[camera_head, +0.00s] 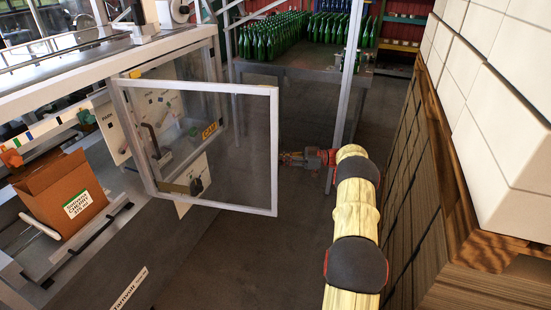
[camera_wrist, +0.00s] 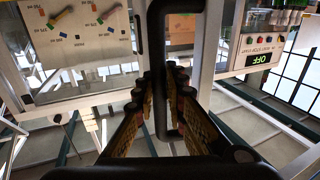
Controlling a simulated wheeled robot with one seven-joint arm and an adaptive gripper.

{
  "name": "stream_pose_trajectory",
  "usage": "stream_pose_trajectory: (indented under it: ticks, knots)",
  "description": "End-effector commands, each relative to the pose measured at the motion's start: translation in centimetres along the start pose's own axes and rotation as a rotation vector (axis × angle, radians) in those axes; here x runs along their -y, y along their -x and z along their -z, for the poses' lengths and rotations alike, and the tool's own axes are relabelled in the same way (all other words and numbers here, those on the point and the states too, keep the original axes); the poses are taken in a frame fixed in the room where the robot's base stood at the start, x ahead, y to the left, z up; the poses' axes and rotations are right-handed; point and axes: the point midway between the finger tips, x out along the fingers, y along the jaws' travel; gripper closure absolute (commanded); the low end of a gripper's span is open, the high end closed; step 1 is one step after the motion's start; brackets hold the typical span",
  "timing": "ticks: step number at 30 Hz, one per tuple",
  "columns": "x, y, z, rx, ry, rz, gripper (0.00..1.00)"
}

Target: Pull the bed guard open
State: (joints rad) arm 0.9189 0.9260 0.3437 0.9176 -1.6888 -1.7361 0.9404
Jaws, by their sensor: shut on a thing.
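The bed guard (camera_head: 277,150) is a clear panel in a pale metal frame. In the head view it stands swung out at an angle from the machine. My gripper (camera_head: 287,158) is at the frame's right-hand edge. In the wrist view a black bar handle (camera_wrist: 154,30) runs upright between the two fingers of my gripper (camera_wrist: 161,78), which are closed around it. In the head view the grip on the handle is too small to make out.
A cardboard box (camera_head: 62,195) sits on the machine bed at left. A table of green bottles (camera_head: 285,38) stands behind, with a metal post (camera_head: 351,75) near my arm. Stacked white boxes on a pallet (camera_head: 500,240) crowd the right. Dark floor (camera_head: 225,250) lies open below the guard.

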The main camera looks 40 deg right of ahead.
Motion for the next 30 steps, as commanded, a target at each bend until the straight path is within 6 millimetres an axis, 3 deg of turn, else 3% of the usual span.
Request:
stream_pose_trajectory:
  ticks: [10, 11, 20, 30]
  knots:
    - [-0.02, 0.15, -0.06, 0.001, -0.002, -0.001, 1.00]
    - [-0.02, 0.15, -0.06, 0.001, -0.002, -0.001, 0.87]
    - [-0.01, 0.05, -0.02, 0.001, -0.001, 0.000, 0.70]
    - [-0.03, 0.28, -0.02, 0.001, 0.000, -0.001, 0.70]
